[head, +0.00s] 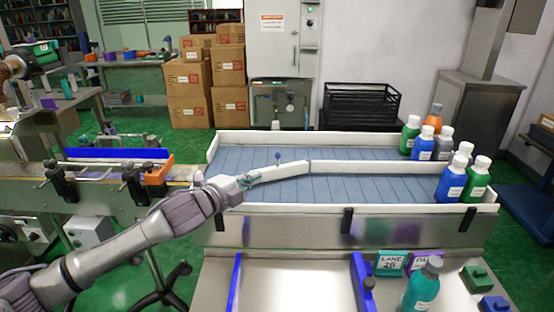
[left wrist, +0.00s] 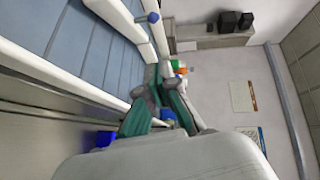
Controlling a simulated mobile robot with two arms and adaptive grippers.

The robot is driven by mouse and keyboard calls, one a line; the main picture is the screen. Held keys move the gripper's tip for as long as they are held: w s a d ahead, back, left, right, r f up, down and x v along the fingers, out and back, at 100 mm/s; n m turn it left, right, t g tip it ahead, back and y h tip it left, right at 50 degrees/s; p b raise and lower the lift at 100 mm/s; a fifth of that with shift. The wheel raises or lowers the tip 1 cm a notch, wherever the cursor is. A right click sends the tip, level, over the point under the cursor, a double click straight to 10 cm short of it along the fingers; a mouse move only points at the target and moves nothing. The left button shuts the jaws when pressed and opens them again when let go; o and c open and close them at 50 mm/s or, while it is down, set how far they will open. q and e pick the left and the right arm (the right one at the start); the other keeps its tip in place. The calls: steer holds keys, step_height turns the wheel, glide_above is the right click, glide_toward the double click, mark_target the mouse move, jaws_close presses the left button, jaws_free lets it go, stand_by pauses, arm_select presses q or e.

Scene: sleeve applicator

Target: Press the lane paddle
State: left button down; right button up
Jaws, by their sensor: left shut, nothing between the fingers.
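The lane paddle (head: 292,170) looks like a white bar set at a slant at the left end of the lane divider, with a small blue knob (head: 277,156) standing up from it. In the left wrist view the knob (left wrist: 152,17) shows at the top, beyond the fingertips. My left gripper (head: 258,175) is shut and empty, over the left part of the conveyor beside the paddle. Its teal fingers show in the left wrist view (left wrist: 154,88). Whether they touch the paddle is unclear. My right gripper is not in view.
The blue two-lane conveyor (head: 370,187) has white rails. Several capped bottles (head: 422,142) stand at its right end. A teal bottle (head: 422,285) and a lane sign (head: 390,264) are on the front table. A narrow conveyor (head: 100,190) joins from the left.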

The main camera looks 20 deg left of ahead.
arm_select(q)
steer(key=shift+w+d, duration=0.1)
steer(key=shift+w, duration=0.05)
glide_toward(280, 165)
steer(key=d+r, duration=0.4)
steer(key=d, duration=0.1)
steer(key=w, duration=0.1)
steer(key=w+a+p, duration=0.1)
steer(key=w, duration=0.1)
steer(key=shift+w+a+f, duration=0.15)
steer(key=shift+a+f, duration=0.1)
steer(key=shift+w+a+f, duration=0.15)
steer(key=shift+w+a, duration=0.15)
steer(key=shift+w, duration=0.15)
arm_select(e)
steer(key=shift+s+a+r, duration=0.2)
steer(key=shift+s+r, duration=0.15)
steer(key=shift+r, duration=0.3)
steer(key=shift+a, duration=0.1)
